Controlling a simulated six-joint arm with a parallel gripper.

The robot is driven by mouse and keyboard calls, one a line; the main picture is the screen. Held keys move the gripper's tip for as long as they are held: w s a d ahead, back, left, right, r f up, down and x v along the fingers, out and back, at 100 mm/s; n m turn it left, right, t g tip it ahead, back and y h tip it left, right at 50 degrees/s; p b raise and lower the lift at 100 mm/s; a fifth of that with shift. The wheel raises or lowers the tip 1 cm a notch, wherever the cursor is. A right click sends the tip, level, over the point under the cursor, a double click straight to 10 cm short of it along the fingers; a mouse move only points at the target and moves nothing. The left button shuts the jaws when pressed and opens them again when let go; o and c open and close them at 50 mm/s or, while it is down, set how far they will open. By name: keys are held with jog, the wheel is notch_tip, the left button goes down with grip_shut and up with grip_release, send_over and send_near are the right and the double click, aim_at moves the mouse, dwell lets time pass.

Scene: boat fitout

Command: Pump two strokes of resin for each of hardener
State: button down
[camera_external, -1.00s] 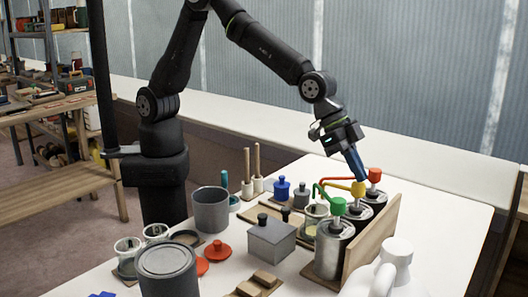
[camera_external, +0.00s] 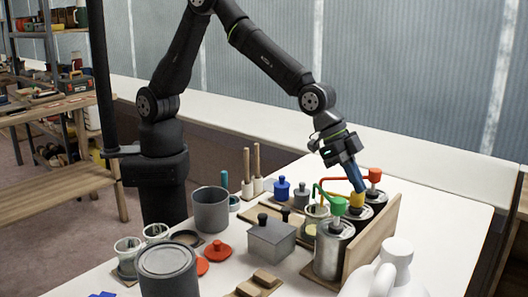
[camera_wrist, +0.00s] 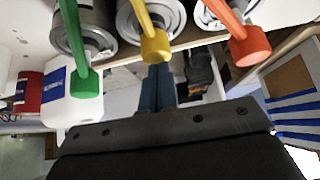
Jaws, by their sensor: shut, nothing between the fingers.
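Three metal pump cans stand in a row: one with a green pump head (camera_external: 338,206), one with a yellow pump head (camera_wrist: 155,48), one with a red pump head (camera_external: 374,174). My gripper (camera_external: 358,188) is shut and empty, its blue fingertips pointing down onto the yellow head, seemingly touching it. In the wrist view my gripper (camera_wrist: 158,88) meets the yellow head, between the green and orange-red heads. The yellow head sits low on its can. A clear cup (camera_external: 314,213) stands by the cans, under the spout side. Labels are not readable.
A wooden board (camera_external: 377,235) stands along the cans' right side. A grey lidded box (camera_external: 270,240), a grey pot (camera_external: 211,210), a large grey tin (camera_external: 167,270) and a white jug (camera_external: 395,265) crowd the table. The table's far right is clear.

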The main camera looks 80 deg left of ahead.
jog(key=shift+r, duration=1.85)
jog(key=shift+f, duration=0.1)
jog(key=shift+f, duration=1.85)
jog(key=shift+r, duration=1.95)
